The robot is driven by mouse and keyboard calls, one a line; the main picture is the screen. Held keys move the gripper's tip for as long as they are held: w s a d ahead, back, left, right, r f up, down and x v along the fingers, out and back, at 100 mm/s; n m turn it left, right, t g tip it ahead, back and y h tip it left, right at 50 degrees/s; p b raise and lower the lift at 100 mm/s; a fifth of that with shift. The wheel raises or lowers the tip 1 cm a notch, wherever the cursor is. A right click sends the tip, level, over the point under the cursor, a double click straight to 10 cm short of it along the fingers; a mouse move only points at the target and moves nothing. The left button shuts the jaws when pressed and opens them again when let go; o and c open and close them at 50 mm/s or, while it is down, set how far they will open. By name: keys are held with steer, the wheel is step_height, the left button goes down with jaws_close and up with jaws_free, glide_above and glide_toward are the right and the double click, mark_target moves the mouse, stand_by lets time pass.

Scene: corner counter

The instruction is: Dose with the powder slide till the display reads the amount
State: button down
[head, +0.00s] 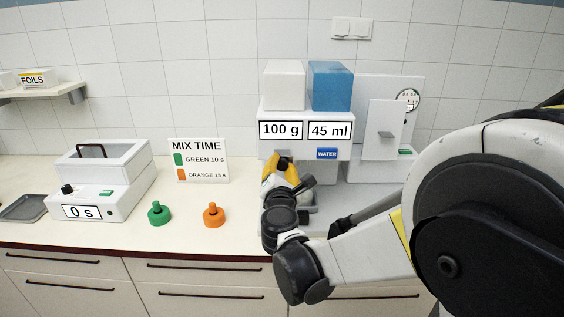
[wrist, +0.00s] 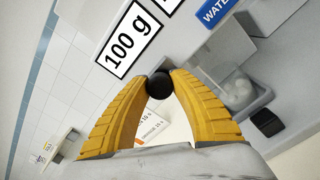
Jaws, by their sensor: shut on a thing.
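The dispenser (head: 300,146) stands against the tiled wall with a white block and a blue block on top. Its left display (head: 281,129) reads "100 g", and it also shows in the wrist view (wrist: 124,40). Its right display (head: 330,131) reads "45 ml". My gripper (head: 283,158) is at the dispenser's front, under the left display. In the wrist view my gripper's yellow fingers (wrist: 160,82) are shut on a round black knob (wrist: 158,87), which I take for the powder slide's. A clear container (wrist: 240,94) sits below the dispenser; my arm partly hides it in the head view.
A mixer with a "0 s" display (head: 82,212) stands at left. A green knobbed piece (head: 159,213) and an orange one (head: 213,215) stand before the "MIX TIME" sign (head: 200,161). A blue "WATER" label (head: 327,154) is right of my gripper. A white machine (head: 384,130) stands at right.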

steer(key=shift+s, duration=0.1)
steer(key=c, duration=1.1)
jaws_free()
steer(key=shift+o, duration=0.2)
steer(key=shift+s, duration=0.15)
steer(key=s, duration=1.2)
steer(key=shift+a, duration=0.2)
steer(key=shift+w, duration=0.1)
steer(key=shift+c, duration=0.2)
